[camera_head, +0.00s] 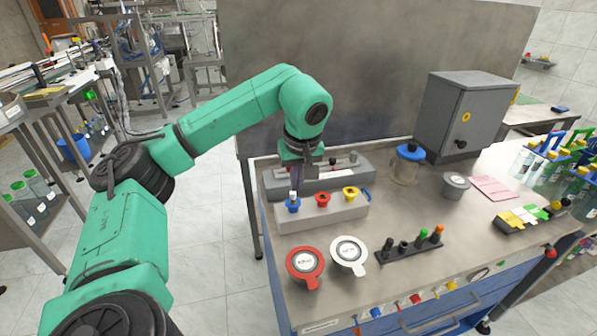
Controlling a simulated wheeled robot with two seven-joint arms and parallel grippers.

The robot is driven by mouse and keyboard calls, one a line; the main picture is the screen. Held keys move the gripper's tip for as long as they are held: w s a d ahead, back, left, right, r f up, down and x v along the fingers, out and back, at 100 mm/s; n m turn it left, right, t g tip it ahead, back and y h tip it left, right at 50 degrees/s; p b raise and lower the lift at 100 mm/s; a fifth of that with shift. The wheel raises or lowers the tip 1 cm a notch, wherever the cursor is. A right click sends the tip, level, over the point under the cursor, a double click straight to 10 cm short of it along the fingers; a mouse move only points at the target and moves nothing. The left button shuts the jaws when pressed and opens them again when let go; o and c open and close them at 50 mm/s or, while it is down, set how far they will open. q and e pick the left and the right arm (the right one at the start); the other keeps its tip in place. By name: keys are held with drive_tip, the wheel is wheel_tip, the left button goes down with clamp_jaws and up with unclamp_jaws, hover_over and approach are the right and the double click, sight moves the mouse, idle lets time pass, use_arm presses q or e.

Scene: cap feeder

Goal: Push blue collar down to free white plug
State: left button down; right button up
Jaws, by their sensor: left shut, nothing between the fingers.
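The blue collar (292,207) sits at the left end of a white block (335,212) on the bench, in a row with a red collar (322,200) and a yellow collar (351,193). My left gripper (294,193) points down right over the blue collar, with its fingers shut and nothing held. Its tips are at or just above the collar's top; I cannot tell if they touch. The white plug in the blue collar cannot be made out behind the fingers. My right gripper is not in view.
A grey block (320,181) stands behind the white block. A black rack (410,247) with colored pegs, a blue-lidded jar (406,166) and a grey box (459,116) stand to the right.

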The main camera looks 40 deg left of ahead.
sight(295, 206)
use_arm(q)
drive_tip(key=x, duration=0.3)
drive_tip(key=d+x, duration=0.1)
drive_tip(key=x, duration=0.1)
drive_tip(key=shift+s+a+f+p, duration=0.1)
drive_tip(key=shift+s+f+p, duration=0.15)
drive_tip(key=shift+p, duration=0.1)
drive_tip(key=shift+f, duration=0.15)
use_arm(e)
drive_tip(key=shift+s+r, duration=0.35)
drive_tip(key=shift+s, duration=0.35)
